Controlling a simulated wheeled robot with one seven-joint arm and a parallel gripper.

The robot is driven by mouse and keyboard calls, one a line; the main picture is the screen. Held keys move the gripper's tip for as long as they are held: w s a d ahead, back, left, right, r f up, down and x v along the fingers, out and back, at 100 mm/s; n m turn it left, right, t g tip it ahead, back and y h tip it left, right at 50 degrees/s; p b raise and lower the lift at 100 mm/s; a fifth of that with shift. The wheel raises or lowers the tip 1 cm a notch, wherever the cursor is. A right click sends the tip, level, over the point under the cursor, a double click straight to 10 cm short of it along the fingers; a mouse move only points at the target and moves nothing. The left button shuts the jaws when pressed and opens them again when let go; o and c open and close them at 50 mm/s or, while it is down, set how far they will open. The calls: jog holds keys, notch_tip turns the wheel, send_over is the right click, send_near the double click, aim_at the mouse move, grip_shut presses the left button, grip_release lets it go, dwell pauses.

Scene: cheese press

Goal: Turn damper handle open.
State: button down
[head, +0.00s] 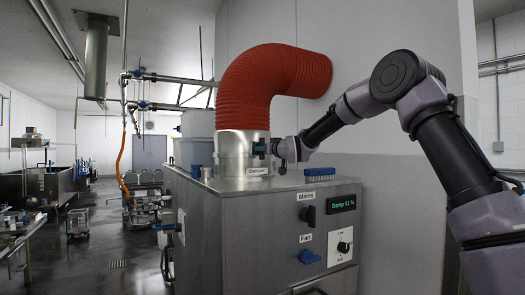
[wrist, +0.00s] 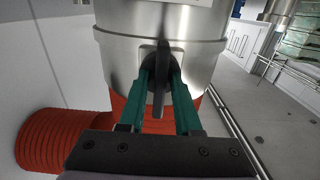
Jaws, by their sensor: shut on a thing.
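The damper handle (wrist: 160,75) is a dark lever on the side of the silver metal collar (head: 232,155) on top of the steel cabinet. In the wrist view the green fingers of my gripper (wrist: 160,82) stand on both sides of the handle, shut on it. In the head view my gripper (head: 268,147) reaches the collar from the right and hides most of the handle. A label reading "Damper" (head: 258,171) lies below it. The green display (head: 343,203) seems to read "Damp 61 %".
A red corrugated duct (head: 265,80) rises from the collar and bends right into the wall. A blue item (head: 320,173) lies on top, right of my gripper.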

jog(key=shift+f, duration=0.15)
jog(key=c, duration=0.9)
grip_release()
jog(key=shift+o, duration=0.2)
jog(key=v, duration=1.1)
jog(key=shift+w, duration=0.1)
